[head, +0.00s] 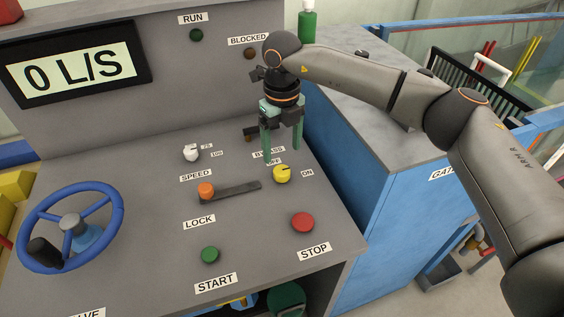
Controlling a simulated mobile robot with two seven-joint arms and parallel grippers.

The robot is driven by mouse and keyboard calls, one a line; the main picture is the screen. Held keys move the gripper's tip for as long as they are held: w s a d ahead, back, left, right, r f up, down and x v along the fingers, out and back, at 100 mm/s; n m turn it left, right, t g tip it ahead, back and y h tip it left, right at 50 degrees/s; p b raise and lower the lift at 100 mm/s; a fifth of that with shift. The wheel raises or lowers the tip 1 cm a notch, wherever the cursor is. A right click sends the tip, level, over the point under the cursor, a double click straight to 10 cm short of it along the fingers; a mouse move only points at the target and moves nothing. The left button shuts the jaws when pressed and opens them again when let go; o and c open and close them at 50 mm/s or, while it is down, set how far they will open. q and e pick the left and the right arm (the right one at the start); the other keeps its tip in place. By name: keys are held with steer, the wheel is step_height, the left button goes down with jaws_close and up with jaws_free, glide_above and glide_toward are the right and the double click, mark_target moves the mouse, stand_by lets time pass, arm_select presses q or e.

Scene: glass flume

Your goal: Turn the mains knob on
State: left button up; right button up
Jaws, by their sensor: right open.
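A yellow knob (282,174) with OFF and ON marks sits on the sloping grey console (150,200). I see no label reading MAINS; this is the only knob in view marked OFF and ON. A dark line shows on its top; I cannot tell surely which mark it points at. My right gripper (281,154) is open, with its green fingers pointing down just above and behind the knob. It seems apart from the knob, and nothing is between the fingers. The fingers partly cover the BYPASS and OFF labels. My left gripper is out of view.
Near the knob are a red STOP button (302,222), an orange-ended LOCK lever (207,190), a white SPEED knob (191,153) and a green START button (210,255). A blue handwheel (105,213) stands at the left. The display (72,68) reads 0 L/S.

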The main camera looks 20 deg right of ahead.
step_height(320, 180, up, 6)
steer(key=shift+f, duration=0.25)
stand_by(0.4)
